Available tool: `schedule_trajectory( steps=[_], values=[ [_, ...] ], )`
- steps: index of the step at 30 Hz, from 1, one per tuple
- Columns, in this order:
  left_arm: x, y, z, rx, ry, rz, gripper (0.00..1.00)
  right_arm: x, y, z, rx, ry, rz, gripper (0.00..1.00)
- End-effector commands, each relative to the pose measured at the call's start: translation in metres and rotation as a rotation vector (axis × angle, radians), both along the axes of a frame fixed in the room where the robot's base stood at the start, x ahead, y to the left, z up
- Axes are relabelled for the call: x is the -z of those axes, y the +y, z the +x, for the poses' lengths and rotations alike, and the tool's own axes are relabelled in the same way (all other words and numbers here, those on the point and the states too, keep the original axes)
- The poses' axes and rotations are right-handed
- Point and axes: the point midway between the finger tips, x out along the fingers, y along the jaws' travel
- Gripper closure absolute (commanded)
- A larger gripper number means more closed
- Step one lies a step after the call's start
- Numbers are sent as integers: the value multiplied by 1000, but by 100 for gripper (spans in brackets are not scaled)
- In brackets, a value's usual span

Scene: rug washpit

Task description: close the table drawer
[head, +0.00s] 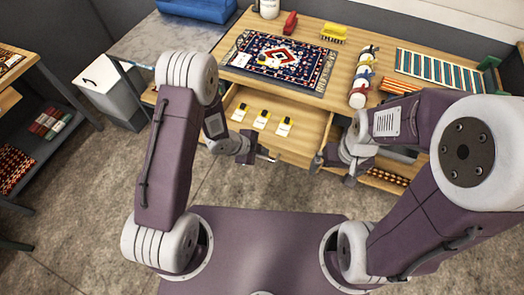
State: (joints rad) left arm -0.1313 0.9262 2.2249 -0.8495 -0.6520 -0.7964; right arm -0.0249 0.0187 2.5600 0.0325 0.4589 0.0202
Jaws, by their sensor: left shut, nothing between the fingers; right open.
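The table drawer (297,119) is pulled out from the front of the wooden table (342,77). Several small yellow, black and white items (262,120) lie in a row inside it. My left gripper (268,156) is shut and empty, close to the drawer's front on its left side; whether it touches is unclear. My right gripper (333,172) is open and empty, near the right front corner of the drawer. My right arm and gripper hide part of the table front at the right.
On the table top lie a patterned rug (281,62), a striped rug (444,68), yarn spools (362,78), a yellow brush (334,32) and a red item (290,22). A grey-white bin (109,88) stands left. Floor between my base and the table is clear.

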Motion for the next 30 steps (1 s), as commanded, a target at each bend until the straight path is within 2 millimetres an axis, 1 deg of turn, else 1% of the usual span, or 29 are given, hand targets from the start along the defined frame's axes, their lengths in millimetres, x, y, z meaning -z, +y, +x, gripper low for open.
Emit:
schedule_trajectory(
  steps=[1,4,6,10,14,24,26,30],
  values=[
    [10,-6,2,3,2,1,100,1,0,0,0,0,0,0],
    [24,-15,9,3,1,0,100,1,0,0,0,0,0,0],
    [32,-20,12,1,0,1,100,1,0,0,0,0,0,0],
    [42,-26,17,0,1,0,100,1,0,0,0,0,0,0],
    [45,-29,19,-1,0,1,100,1,0,0,0,0,0,0],
    [45,-29,20,-2,0,0,100,1,0,0,0,0,0,0],
    [45,-29,21,-1,0,-1,100,1,0,0,0,0,0,0],
    [45,-33,32,0,-2,0,100,0,0,0,0,0,0,0]
  ],
)
